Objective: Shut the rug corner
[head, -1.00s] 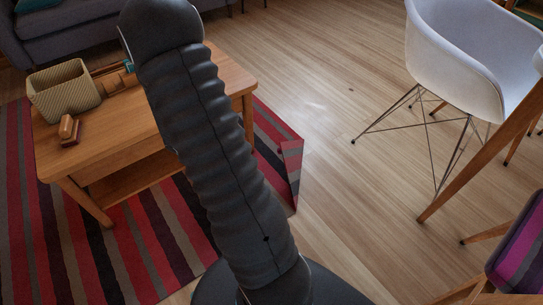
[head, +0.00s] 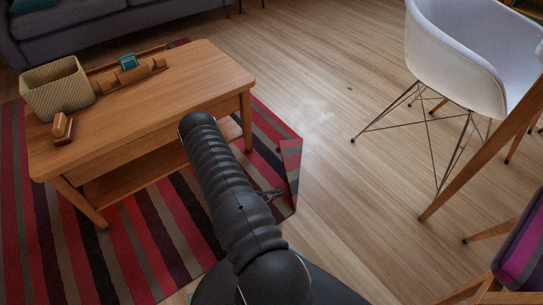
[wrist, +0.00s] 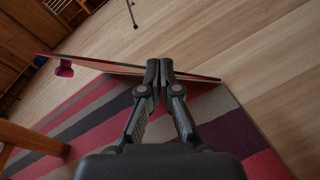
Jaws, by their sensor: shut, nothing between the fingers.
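The striped rug (head: 135,240) lies on the wood floor in red, black and grey-brown bands. Its right-hand corner flap (head: 291,165) stands raised off the floor in the head view. In the wrist view the flap (wrist: 110,65) shows nearly edge-on as a thin strip, with a small dark pink piece (wrist: 65,69) near its left end. My gripper (head: 275,194) is low beside the flap on its left, over the rug. In the wrist view my gripper (wrist: 160,68) is shut and empty, its tips in front of the flap; I cannot tell whether they touch it.
A wooden coffee table (head: 150,100) stands on the rug to the left, with a woven basket (head: 57,88) and wooden items on top. A white chair (head: 455,55) with wire legs stands at the right. The floor between the rug and the chair is clear.

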